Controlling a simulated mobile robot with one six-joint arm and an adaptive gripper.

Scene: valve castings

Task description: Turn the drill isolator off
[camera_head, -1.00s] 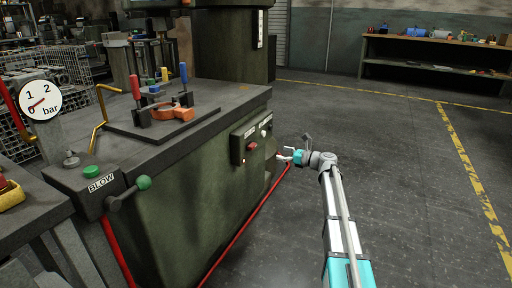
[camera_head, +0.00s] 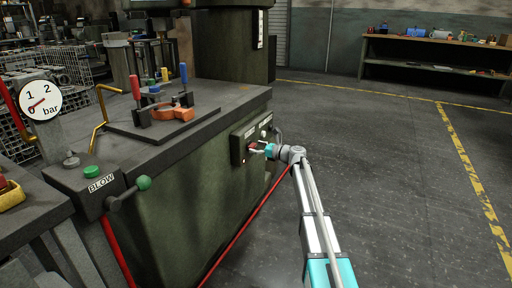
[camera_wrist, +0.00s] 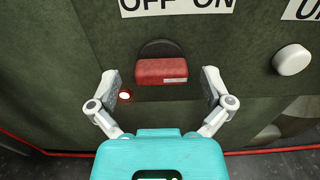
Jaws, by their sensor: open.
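The drill isolator is a red handle (camera_wrist: 162,71) on a dark round base, set in the green panel below an "OFF ON" label (camera_wrist: 178,5). In the wrist view the handle lies level, with a small pale mark at its right end. My gripper (camera_wrist: 162,88) is open, one finger on each side of the handle, with gaps between them and it. In the head view my gripper (camera_head: 259,151) is at the control box (camera_head: 238,150) on the machine's side and partly covers the red handle (camera_head: 253,146).
A white knob (camera_wrist: 291,60) is to the right under another label. A red hose (camera_head: 245,225) runs along the machine's foot. The floor to the right is clear.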

